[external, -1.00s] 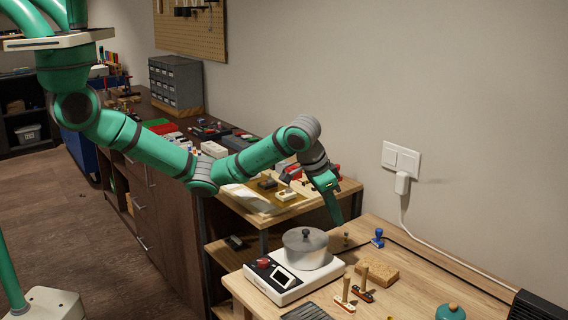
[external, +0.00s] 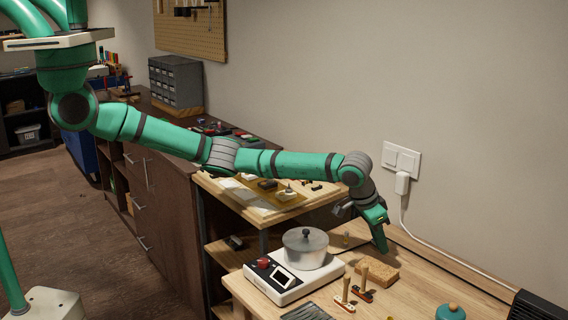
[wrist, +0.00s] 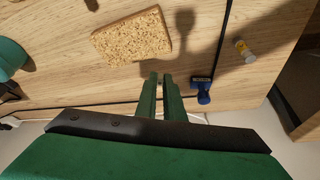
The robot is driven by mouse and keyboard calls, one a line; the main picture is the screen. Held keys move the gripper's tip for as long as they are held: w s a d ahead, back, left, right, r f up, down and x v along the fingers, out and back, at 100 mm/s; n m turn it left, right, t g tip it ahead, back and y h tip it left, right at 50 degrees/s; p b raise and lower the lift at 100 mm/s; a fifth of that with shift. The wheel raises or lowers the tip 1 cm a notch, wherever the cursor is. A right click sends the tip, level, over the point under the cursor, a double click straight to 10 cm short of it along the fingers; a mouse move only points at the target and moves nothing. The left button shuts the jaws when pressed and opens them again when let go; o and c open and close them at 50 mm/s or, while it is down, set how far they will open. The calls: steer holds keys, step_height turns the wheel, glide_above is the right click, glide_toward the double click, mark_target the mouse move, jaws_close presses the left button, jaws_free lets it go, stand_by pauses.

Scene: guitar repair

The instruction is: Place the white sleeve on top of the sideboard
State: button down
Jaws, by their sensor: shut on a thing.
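The dark sideboard (external: 168,192) stands along the wall at the left in the external view, with many items on its top. My gripper (external: 384,248) is low over the light wood bench, right of the pot and far from the sideboard. In the wrist view my gripper (wrist: 161,78) has its fingers close together, with a narrow gap between them. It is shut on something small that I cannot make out. I cannot pick out the white sleeve for certain in either view.
A cork block (wrist: 132,36) lies close to my fingertips. A blue-handled stamp (wrist: 203,92) stands beside the fingers. Two wooden-handled stamps (external: 363,277) stand near the bench front. A cable runs along the wall.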

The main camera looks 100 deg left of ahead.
steer(key=shift+w+f, duration=0.1)
steer(key=shift+f, duration=1.55)
steer(key=shift+f, duration=0.1)
steer(key=c, duration=2.2)
jaws_free()
steer(key=shift+o, duration=0.2)
steer(key=v, duration=1.1)
steer(key=shift+r, duration=0.3)
steer(key=shift+o, duration=0.6)
steer(key=shift+s+d+r, duration=0.15)
steer(key=shift+s+r, duration=0.15)
